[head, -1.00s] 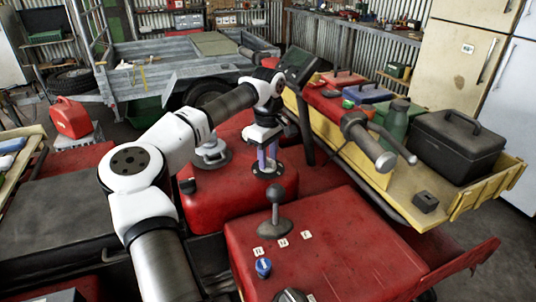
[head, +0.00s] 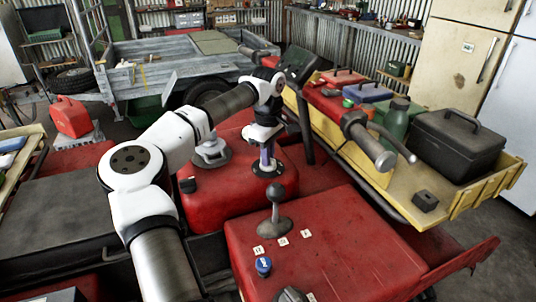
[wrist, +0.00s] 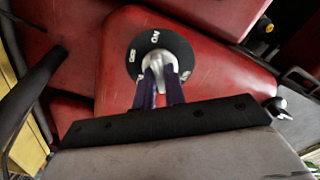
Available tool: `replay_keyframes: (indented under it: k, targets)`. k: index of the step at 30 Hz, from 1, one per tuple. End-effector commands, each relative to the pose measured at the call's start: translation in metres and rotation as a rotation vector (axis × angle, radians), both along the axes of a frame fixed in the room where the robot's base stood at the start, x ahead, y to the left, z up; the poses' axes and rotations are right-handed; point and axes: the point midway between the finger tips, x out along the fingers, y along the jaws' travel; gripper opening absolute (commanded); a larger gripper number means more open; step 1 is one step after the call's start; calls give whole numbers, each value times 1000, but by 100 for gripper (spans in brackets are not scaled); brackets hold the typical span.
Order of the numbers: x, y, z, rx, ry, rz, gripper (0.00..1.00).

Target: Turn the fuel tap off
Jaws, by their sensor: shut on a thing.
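The fuel tap is a silver lever (wrist: 158,64) on a round black plate (wrist: 139,62) set in the red bodywork, seen in the wrist view. White lettering that looks like "ON" is at the plate's upper edge, and a smaller white mark is at its left. My gripper (wrist: 160,75) reaches down over the plate with its two purple fingers shut on the lever, one on each side. In the head view my gripper (head: 267,158) stands upright over the plate (head: 267,172). The fingers hide part of the lever, so its exact pointing is hard to tell.
A gear knob (head: 276,193) rises from the red panel in front. A silver cap (head: 211,152) is just left of my gripper. The handlebar grip (head: 372,145) and a yellow tray (head: 490,182) with a black toolbox (head: 458,142) lie to the right.

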Motion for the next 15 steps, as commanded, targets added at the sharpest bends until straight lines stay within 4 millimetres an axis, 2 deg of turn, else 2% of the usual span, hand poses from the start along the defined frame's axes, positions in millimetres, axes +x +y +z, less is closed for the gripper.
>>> replay_keyframes:
  k: [15]
  targets:
    - [0,0,1,1,-1,446,0]
